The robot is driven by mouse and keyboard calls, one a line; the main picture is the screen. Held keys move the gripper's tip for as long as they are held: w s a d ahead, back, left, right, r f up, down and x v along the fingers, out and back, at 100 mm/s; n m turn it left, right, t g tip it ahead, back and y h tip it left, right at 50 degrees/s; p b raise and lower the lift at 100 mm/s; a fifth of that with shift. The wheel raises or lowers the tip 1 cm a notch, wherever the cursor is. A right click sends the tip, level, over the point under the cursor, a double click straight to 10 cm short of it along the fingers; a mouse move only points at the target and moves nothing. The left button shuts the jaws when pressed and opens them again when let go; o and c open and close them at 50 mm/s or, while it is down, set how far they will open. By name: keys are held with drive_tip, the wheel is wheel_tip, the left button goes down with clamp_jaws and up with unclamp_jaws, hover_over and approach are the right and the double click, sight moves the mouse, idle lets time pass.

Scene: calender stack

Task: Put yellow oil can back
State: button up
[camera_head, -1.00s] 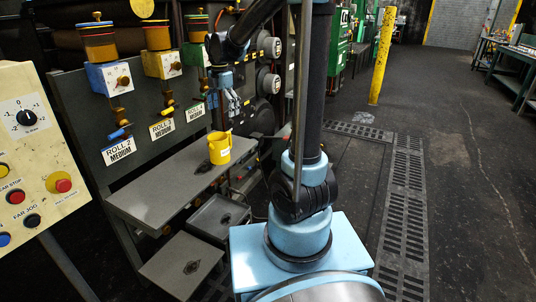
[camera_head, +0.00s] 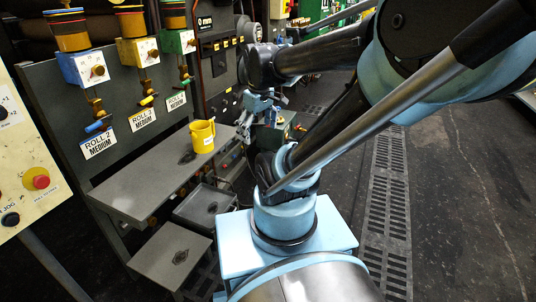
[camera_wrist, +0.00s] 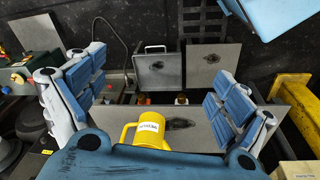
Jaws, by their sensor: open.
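The yellow oil can (camera_head: 203,136), a cup with a side handle and a white label, stands upright on the grey shelf (camera_head: 150,183) near its right end. My gripper (camera_head: 250,118) is open and empty, to the right of the can and apart from it in the head view. In the wrist view, the can (camera_wrist: 150,129) shows low in the middle, partly hidden by the gripper's body. The blue-padded fingers of my gripper (camera_wrist: 160,95) are spread wide, with nothing between their tips.
Small grey trays (camera_head: 170,255) sit below the shelf. A control box (camera_head: 25,170) is at the left. Open floor (camera_head: 465,200) lies right.

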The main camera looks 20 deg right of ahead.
drive_tip(key=s+d+f+m, duration=0.2)
drive_tip(key=s+f+m, duration=0.3)
drive_tip(key=s+m, duration=0.1)
drive_tip(key=shift+s+f, duration=0.15)
drive_tip(key=shift+f, duration=0.25)
drive_tip(key=shift+w+d+f, duration=0.1)
drive_tip(key=shift+w+f, duration=0.1)
drive_tip(key=shift+w, duration=0.2)
idle(0.5)
